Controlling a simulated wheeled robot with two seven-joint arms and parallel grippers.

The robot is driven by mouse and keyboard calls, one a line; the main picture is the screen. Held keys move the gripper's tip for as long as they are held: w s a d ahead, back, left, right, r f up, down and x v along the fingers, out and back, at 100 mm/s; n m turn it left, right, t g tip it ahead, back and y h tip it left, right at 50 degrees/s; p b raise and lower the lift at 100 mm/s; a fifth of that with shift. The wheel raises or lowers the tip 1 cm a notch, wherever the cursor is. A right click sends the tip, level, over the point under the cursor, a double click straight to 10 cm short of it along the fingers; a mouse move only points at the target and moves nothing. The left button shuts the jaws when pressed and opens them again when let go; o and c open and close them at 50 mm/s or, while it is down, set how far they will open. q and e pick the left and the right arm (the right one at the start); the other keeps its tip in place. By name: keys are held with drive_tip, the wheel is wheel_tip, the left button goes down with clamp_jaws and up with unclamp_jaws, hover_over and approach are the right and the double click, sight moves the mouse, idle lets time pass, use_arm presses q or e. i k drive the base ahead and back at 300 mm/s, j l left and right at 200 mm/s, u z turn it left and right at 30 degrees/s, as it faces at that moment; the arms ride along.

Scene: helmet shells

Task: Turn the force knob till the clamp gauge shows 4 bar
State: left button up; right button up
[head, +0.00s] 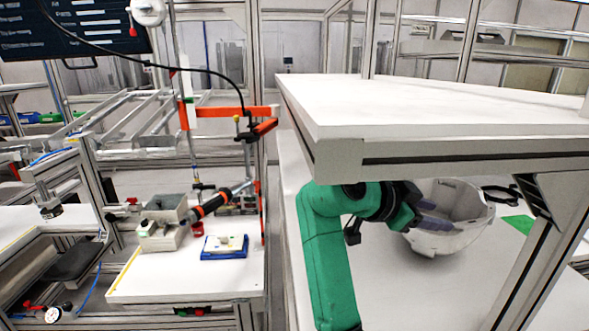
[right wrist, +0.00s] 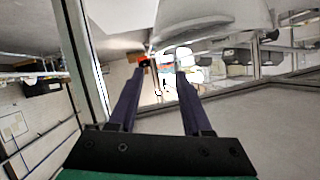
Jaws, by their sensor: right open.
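A small round white-faced gauge (head: 52,314) sits at the bottom left of the head view, below the left bench. Its needle and numbers are too small to read. Small red and black fittings lie beside it; I cannot tell which one, if any, is the force knob. My right gripper (head: 440,213), on the green arm, is under the white shelf at the right, far from the gauge. Its dark purple fingers are apart, with nothing clearly between them in the right wrist view (right wrist: 157,74). They are close to a white helmet shell (head: 452,240); contact is unclear. My left gripper is out of view.
The white shelf (head: 430,105) overhangs my right arm. A blue tray (head: 224,254) and a grey box fixture (head: 163,222) stand on the left bench (head: 190,275). An orange-and-black tool (head: 210,205) leans beside the box. A green patch (head: 518,224) lies right of the shell.

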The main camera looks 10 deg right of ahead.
sight(67, 307)
drive_tip(key=j, duration=0.75)
drive_tip(key=k+j, duration=0.1)
drive_tip(key=j, duration=0.65)
